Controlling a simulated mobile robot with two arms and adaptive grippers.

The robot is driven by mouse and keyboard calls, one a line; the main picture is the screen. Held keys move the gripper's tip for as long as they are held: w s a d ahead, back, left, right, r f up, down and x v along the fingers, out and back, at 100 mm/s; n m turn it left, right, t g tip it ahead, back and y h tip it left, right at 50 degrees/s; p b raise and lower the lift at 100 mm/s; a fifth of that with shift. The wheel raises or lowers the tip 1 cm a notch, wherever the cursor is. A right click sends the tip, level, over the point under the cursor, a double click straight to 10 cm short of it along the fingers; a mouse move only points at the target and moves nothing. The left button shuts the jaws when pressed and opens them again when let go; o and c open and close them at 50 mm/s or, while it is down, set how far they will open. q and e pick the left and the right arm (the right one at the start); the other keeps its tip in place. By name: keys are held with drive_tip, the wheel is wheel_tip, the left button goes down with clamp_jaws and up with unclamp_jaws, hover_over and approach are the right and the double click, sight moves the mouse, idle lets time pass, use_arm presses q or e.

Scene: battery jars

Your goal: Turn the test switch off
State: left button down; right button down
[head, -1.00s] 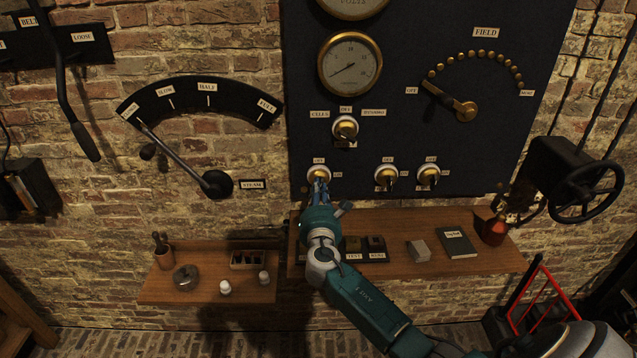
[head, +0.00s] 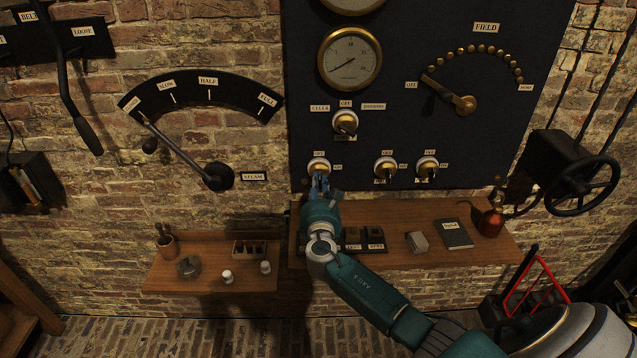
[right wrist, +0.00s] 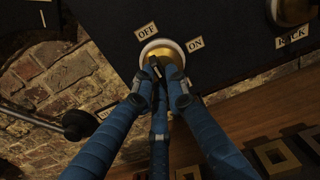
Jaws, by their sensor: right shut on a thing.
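The switch (head: 319,167) is a round brass knob with a pale rim, low on the left of the dark panel (head: 300,80). In the right wrist view the same knob (right wrist: 165,52) has an OFF label at its upper left and an ON label at its right. My right gripper (head: 320,184) is at this knob from below. In the right wrist view its blue fingers (right wrist: 160,75) are shut on the knob's dark handle, which is mostly hidden between them. A label naming the switch cannot be read. My left gripper is not in view.
Two similar knobs (head: 386,168) (head: 427,167) sit to the right, and a selector knob (head: 345,122) above. A wooden shelf (head: 400,254) with small blocks and a book (head: 454,234) lies below. The steam lever (head: 180,155) is to the left.

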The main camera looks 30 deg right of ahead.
drive_tip(key=c, duration=1.7)
unclamp_jaws()
drive_tip(key=shift+c, duration=0.2)
drive_tip(key=v, duration=1.2)
drive_tip(key=shift+f, duration=0.1)
